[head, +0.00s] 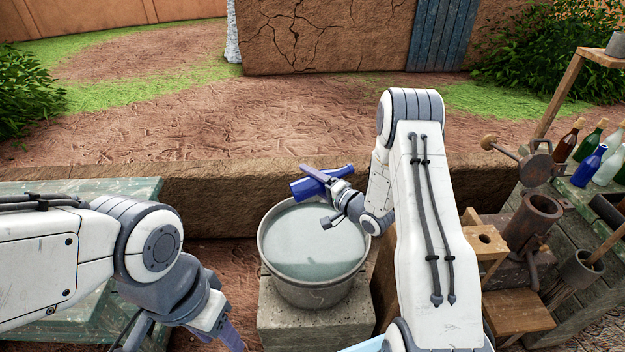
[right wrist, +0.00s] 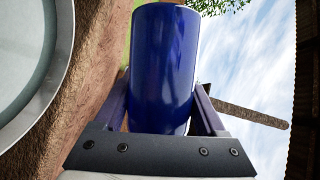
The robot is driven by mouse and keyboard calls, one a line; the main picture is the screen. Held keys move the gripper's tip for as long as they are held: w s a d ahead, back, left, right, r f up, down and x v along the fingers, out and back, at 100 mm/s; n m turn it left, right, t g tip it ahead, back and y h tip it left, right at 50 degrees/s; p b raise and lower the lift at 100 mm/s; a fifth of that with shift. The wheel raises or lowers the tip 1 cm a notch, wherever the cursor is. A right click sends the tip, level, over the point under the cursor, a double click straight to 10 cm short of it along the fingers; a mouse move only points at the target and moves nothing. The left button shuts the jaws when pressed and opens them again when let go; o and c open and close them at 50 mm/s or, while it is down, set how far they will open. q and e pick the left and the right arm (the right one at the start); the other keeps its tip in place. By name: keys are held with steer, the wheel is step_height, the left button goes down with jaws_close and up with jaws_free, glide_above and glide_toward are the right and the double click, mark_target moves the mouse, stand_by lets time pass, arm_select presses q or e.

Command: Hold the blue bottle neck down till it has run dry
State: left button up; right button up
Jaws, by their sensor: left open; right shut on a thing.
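A blue bottle (head: 307,187) is held over the far rim of a round metal tub (head: 267,246) of pale, cloudy water. In the head view it lies roughly sideways. My right gripper (head: 325,186) is shut on it. In the right wrist view the bottle's smooth wide body (right wrist: 163,65) stands between the fingers. My left gripper (head: 190,335) is open and empty at the bottom left of the head view, partly cut off by the edge.
The tub stands on a stone block (head: 290,318) before a low mud wall (head: 215,185). A green-topped table (head: 95,188) is at left. At right are a rusty metal cylinder device (head: 535,218), wooden stands (head: 515,310) and a bench with several bottles (head: 588,165).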

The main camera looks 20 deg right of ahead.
steer(key=shift+f+m+t+b, duration=0.2)
steer(key=shift+m+t+b, duration=0.2)
steer(key=shift+m, duration=0.5)
steer(key=m+t+y+b, duration=0.1)
steer(key=m, duration=0.2)
steer(key=shift+m+t, duration=0.4)
steer(key=shift+m, duration=0.4)
steer(key=shift+r+m, duration=0.2)
steer(key=shift+m, duration=0.4)
steer(key=m, duration=0.1)
steer(key=m+t+b, duration=0.1)
steer(key=m, duration=0.1)
steer(key=shift+a+f+h, duration=0.1)
steer(key=shift+f+h, duration=0.1)
steer(key=shift+h, duration=0.2)
steer(key=m+t+h, duration=0.1)
steer(key=m, duration=0.2)
steer(key=m+t+h, duration=0.1)
steer(key=m, duration=0.3)
steer(key=shift+r+t+h, duration=0.2)
steer(key=shift+t+h, duration=0.2)
stand_by(1.5)
